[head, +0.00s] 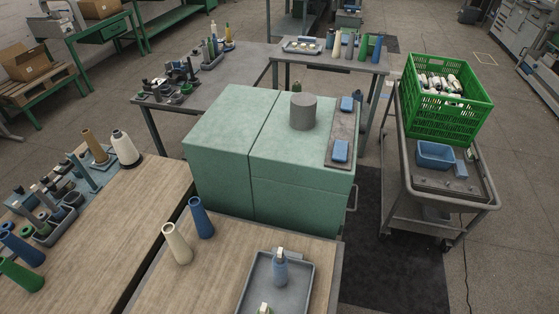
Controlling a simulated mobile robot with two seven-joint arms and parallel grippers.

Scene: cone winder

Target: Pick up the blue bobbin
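A blue cone-shaped bobbin (201,218) stands upright on the wooden table at the front, beside a cream cone (177,244). A smaller blue piece (280,270) with a pale top stands in the grey tray (249,284) to its right; I cannot tell whether it is a bobbin too. More blue cones (21,247) lie or lean at the lower left, next to a green cone (21,274). Another blue cone (376,48) stands on the far table. Neither of my grippers is in view.
A pale green cabinet (222,149) with a grey cylinder (303,111) on top stands behind the front table. The left table (130,203) carries a rack and more cones. A grey cart (397,150) with a green crate (415,118) stands at right.

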